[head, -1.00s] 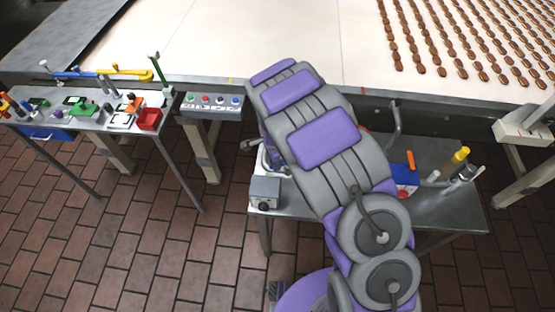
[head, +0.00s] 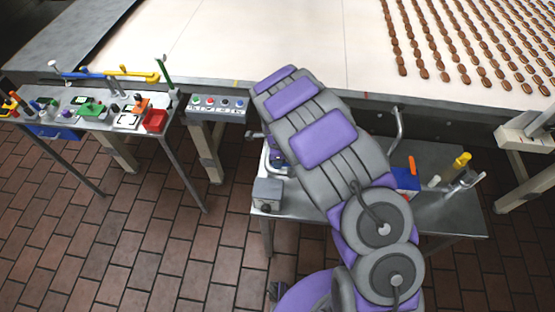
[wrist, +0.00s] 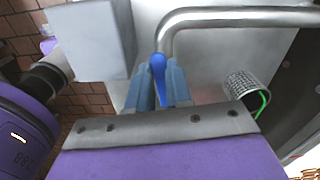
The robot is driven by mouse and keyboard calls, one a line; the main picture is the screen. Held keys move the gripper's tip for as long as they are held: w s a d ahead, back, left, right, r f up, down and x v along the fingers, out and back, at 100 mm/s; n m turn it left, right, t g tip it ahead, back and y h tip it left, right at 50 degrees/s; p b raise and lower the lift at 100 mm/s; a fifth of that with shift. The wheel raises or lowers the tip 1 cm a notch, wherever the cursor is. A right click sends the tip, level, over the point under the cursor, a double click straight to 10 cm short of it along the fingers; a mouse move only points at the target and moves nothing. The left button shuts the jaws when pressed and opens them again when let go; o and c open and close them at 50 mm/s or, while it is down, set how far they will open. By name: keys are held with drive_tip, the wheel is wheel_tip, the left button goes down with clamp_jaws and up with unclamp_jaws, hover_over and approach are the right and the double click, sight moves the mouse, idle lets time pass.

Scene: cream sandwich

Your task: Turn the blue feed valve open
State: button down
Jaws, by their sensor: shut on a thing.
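The blue feed valve (wrist: 158,70) shows in the wrist view as a narrow blue handle just below the bend of a metal pipe (wrist: 240,15). My gripper (wrist: 159,88) has its two blue-grey fingers on either side of the handle and is shut on it. The handle's lower part is hidden between the fingers. In the head view my own arm covers the gripper and the valve, above the steel table (head: 440,210). How far the valve is turned cannot be told.
A grey box (head: 267,194) stands at the table's left corner; a pale box (wrist: 92,40) is left of the handle in the wrist view. A mesh cylinder (wrist: 240,85) with a green wire is at right. A conveyor (head: 250,45) runs behind.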

drive_tip(key=shift+w+a+r, duration=0.1)
drive_tip(key=shift+w+r, duration=0.05)
drive_tip(key=c, duration=1)
unclamp_jaws()
drive_tip(key=shift+c, duration=0.2)
wheel_tip(320, 180, up, 17)
drive_tip(key=p, duration=0.1)
